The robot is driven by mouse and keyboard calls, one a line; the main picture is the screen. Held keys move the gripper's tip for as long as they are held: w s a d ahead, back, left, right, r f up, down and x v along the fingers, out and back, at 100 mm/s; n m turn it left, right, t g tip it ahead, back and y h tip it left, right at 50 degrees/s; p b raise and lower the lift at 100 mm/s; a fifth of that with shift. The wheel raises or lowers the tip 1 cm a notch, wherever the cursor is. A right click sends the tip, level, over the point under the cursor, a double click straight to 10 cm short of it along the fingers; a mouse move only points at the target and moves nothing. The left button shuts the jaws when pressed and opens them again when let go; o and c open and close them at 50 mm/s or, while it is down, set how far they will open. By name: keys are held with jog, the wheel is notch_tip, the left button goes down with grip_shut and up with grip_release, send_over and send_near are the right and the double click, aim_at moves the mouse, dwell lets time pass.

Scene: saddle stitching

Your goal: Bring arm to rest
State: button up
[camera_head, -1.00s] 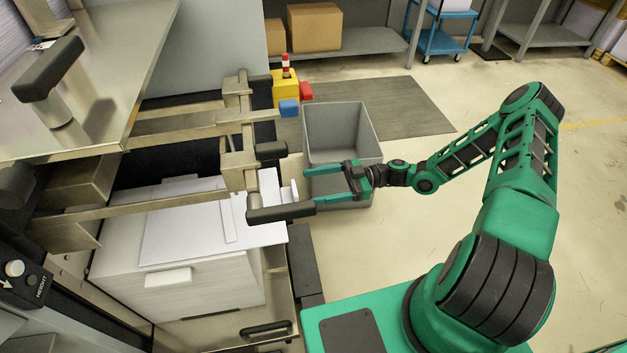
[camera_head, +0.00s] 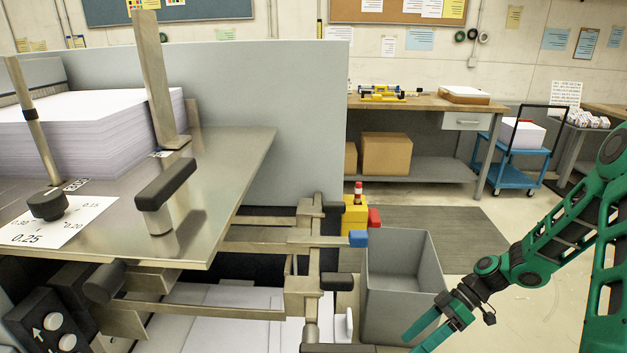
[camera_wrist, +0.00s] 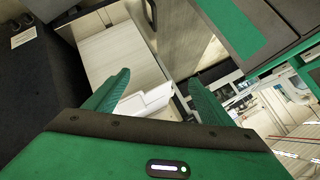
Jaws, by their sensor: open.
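My gripper (camera_head: 428,333) is at the lower right of the head view, in front of the grey bin, with its green fingers apart and nothing between them. My green arm (camera_head: 545,250) reaches down to it from the right edge. In the wrist view my gripper (camera_wrist: 157,100) shows two green fingers spread wide. Past the fingers are a white piece (camera_wrist: 145,102) and pale surfaces of the machine. No object is held.
A grey bin (camera_head: 400,300) stands beside the machine's metal rails (camera_head: 310,265). A workbench (camera_head: 430,101) and a blue cart (camera_head: 515,165) stand at the back. Floor right of the bin is open.

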jog(key=s+d+r+m+t+h, duration=0.1)
jog(key=s+d+r+m+h, duration=0.5)
jog(key=r, duration=0.5)
jog(key=s+d+r+m+t+h, duration=0.1)
jog(key=s+d+r+m+h, duration=0.2)
jog(key=s+d+r+m, duration=0.6)
jog(key=s+r+m+t, duration=0.1)
jog(key=s+r+m, duration=0.3)
jog(key=s+r, duration=0.1)
jog(key=shift+s+d+r+m+t+h, duration=0.15)
jog(key=shift+s+r+m+t+h, duration=0.15)
jog(key=shift+s, duration=0.3)
jog(key=shift+w+f, duration=0.3)
jog(key=shift+w, duration=0.3)
